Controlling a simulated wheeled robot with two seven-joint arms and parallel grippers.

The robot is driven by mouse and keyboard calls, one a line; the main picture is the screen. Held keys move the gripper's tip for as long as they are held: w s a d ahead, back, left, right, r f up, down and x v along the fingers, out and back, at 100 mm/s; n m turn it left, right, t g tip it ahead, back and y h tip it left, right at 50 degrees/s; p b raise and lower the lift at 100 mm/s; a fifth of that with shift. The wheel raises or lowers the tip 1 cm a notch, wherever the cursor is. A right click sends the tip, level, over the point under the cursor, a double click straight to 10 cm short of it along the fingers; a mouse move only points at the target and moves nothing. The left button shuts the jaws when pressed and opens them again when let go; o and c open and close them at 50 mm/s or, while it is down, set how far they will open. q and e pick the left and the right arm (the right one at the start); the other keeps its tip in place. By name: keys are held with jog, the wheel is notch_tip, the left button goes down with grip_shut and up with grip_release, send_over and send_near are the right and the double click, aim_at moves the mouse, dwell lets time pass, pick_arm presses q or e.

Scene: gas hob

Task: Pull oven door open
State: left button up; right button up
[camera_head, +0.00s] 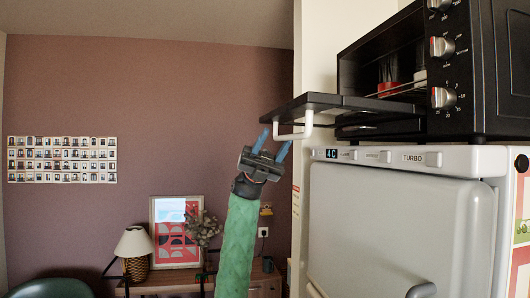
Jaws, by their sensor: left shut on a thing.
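The black toaster oven (487,75) stands on top of the fridge at the upper right. Its door (335,101) is folded down and lies about level, sticking out to the left, so the oven's mouth is open. A white handle (308,126) hangs below the door's outer edge. My left gripper (273,141), with blue fingers on a green-sleeved arm, reaches up from below and is shut on the handle. The exact contact of the fingertips is small and hard to make out. My right gripper is not in view.
The grey-white fridge (400,225) fills the lower right under the oven. A red item (389,88) shows inside the oven. Silver knobs (443,97) line its front. A lamp (134,245) and a framed picture (177,232) stand far behind on the left.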

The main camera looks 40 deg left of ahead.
pick_arm(q)
jog(key=shift+a+f, duration=0.1)
jog(key=shift+a, duration=0.2)
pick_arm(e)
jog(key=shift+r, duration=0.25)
